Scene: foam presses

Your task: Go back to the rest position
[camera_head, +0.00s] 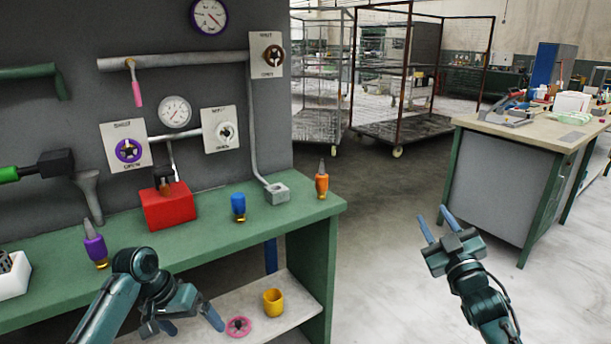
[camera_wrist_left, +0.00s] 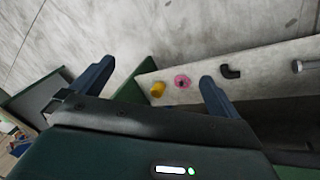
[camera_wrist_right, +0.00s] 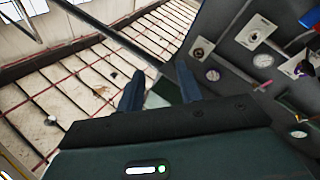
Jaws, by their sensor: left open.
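My left gripper (camera_head: 190,323) hangs in front of the green bench, over the lower shelf. In the left wrist view its two blue fingers (camera_wrist_left: 155,85) stand wide apart with nothing between them. My right gripper (camera_head: 436,222) is raised over the open floor, right of the bench, with its fingers pointing up. In the right wrist view its fingers (camera_wrist_right: 160,88) are apart and empty. Both grippers are clear of any object in the views.
The green bench (camera_head: 325,205) carries a red block (camera_head: 169,206), a blue nozzle (camera_head: 238,207), an orange one (camera_head: 321,180) and a purple one (camera_head: 95,245). A yellow cup (camera_head: 273,302) and pink ring (camera_head: 238,327) lie on the lower shelf. A workbench (camera_head: 510,170) stands right.

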